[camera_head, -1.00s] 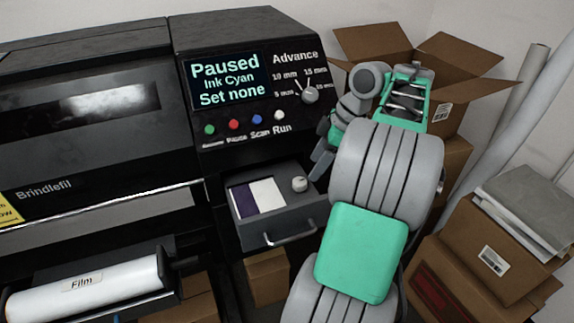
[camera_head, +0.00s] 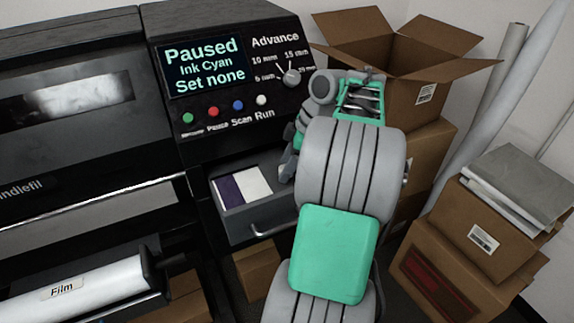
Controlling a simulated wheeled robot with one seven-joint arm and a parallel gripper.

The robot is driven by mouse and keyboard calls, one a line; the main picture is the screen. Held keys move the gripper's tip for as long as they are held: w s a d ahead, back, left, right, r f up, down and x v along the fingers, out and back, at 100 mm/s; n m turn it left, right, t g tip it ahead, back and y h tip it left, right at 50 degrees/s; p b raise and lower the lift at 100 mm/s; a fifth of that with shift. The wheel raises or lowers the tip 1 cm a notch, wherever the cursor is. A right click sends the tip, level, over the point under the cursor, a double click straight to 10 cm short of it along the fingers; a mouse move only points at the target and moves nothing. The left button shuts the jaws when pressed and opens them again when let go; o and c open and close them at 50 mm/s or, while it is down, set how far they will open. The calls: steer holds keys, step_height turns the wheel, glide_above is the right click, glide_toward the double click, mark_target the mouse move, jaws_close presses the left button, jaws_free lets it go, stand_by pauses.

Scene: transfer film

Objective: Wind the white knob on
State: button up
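The open drawer (camera_head: 228,222) sits under the machine's control panel. The white knob at its right side is now hidden, or nearly so, behind my gripper (camera_head: 288,166). My gripper points down over the drawer's right edge, with my arm filling the foreground. The fingers are small and partly covered by my wrist, so I cannot tell their opening or whether they touch the knob. A grey Advance dial (camera_head: 291,77) with mm marks is on the panel. The screen (camera_head: 205,66) reads "Paused", "Ink Cyan", "Set none".
Green, red, blue and white buttons (camera_head: 261,100) line the panel above the drawer. The drawer holds a purple-and-white card (camera_head: 254,181) and has a front handle (camera_head: 273,229). A film roll (camera_head: 80,285) lies at lower left. Cardboard boxes (camera_head: 425,97) crowd the right.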

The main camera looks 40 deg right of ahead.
jaws_close()
stand_by(0.3)
steer(key=shift+m+b, duration=0.35)
steer(key=shift+m, duration=0.05)
steer(key=m+b, duration=0.1)
steer(key=m+t+h+b, duration=0.1)
steer(key=m, duration=0.1)
steer(key=shift+a+f+m, duration=0.1)
steer(key=shift+f+m, duration=0.05)
steer(key=shift+m, duration=0.15)
steer(key=shift+m+h+b, duration=1.1)
steer(key=shift+m+b, duration=0.25)
steer(key=shift+m, duration=0.85)
steer(key=shift+r, duration=0.2)
steer(key=shift+o, duration=0.7)
jaws_free()
